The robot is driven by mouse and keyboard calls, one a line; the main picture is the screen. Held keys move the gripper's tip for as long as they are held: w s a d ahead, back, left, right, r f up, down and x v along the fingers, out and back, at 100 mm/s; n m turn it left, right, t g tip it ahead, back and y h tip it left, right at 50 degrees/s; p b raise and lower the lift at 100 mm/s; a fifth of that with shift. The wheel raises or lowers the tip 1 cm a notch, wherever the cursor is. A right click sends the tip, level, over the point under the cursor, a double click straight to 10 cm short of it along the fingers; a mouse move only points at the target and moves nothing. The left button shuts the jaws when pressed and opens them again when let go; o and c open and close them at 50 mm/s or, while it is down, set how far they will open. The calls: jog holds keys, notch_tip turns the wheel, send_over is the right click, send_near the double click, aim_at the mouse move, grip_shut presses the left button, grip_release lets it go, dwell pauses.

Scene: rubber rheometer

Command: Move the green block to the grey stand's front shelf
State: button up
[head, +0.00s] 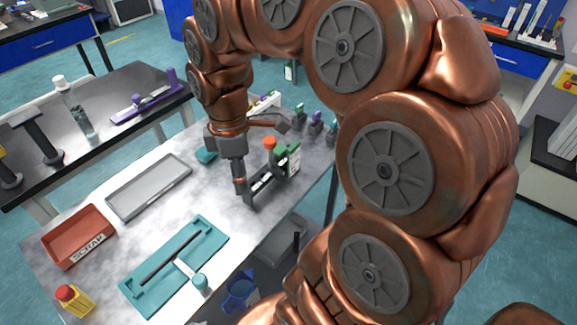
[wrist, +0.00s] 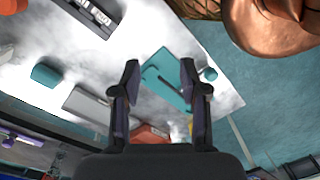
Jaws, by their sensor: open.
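My gripper (head: 239,184) points down over the table, just left of a dark grey stand (head: 252,197). In the wrist view my gripper (wrist: 159,72) is open, with nothing between its fingers. The stand (wrist: 88,14) shows there at the upper left, cut off by the edge. A green piece with a white label (head: 293,157) is upright at the stand's right end, by an orange knob; I cannot tell if it is separate. A small teal-green block (head: 206,156) lies behind my gripper, partly hidden by my arm; it also shows in the wrist view (wrist: 47,72).
Several small coloured items stand behind right. Bare tabletop lies between grey tray and stand.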

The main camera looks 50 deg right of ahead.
jog(key=w+d+n, duration=0.5)
jog(key=d, duration=0.7)
jog(key=n, duration=0.3)
send_over(294, 145)
jog(key=shift+w+d+f+t, duration=0.1)
jog(key=shift+d+f+t, duration=0.1)
jog(key=shift+f, duration=0.2)
jog(key=shift+w+d+f+t, duration=0.1)
jog(key=shift+f+t, duration=0.1)
jog(key=shift+f, duration=0.2)
jog(key=shift+s+d+f, duration=0.1)
jog(key=shift+d, duration=0.05)
jog(key=shift+f, duration=0.25)
jog(key=shift+s+a+f+p, duration=0.15)
jog(key=shift+f+p, duration=0.2)
jog(key=shift+f, duration=0.85)
jog(key=shift+w+a+f+p, duration=0.1)
jog(key=shift+a+f+p, duration=0.15)
jog(key=shift+f, duration=1)
jog(key=shift+s+a+f+p, duration=0.1)
jog(key=shift+f+p, duration=0.3)
jog(key=shift+f, duration=0.8)
grip_shut()
